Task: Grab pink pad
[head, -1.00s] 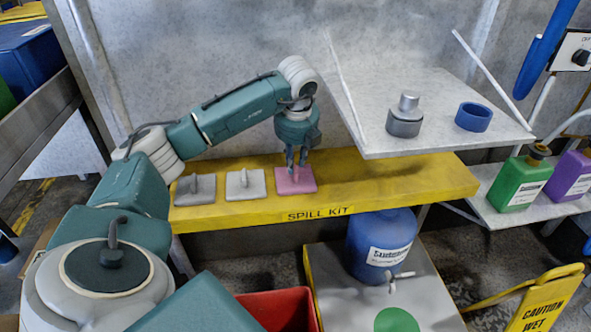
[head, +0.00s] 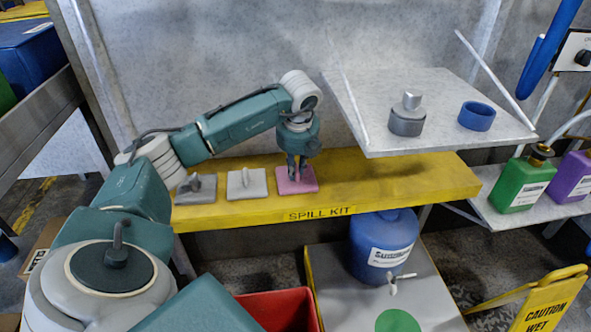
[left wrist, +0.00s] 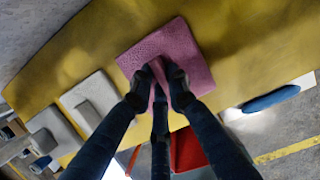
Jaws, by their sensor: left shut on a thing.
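The pink pad (head: 310,183) lies on the yellow spill kit shelf (head: 395,188), at the right end of a row of pads. In the left wrist view the pink pad (left wrist: 192,48) shows as a square with a raised handle between my fingers. My left gripper (head: 297,176) points down over the pad. Its fingers (left wrist: 163,88) are shut on the pad's handle, which they mostly hide. The pad still appears to lie flat on the shelf. My right gripper is not in view.
A light grey pad (head: 247,184) and a darker grey pad (head: 196,189) lie to the left. A tilted grey shelf (head: 450,130) with a metal weight (head: 406,118) and blue ring (head: 476,117) is at upper right. A blue jug (head: 382,240) and red bin (head: 290,308) are below.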

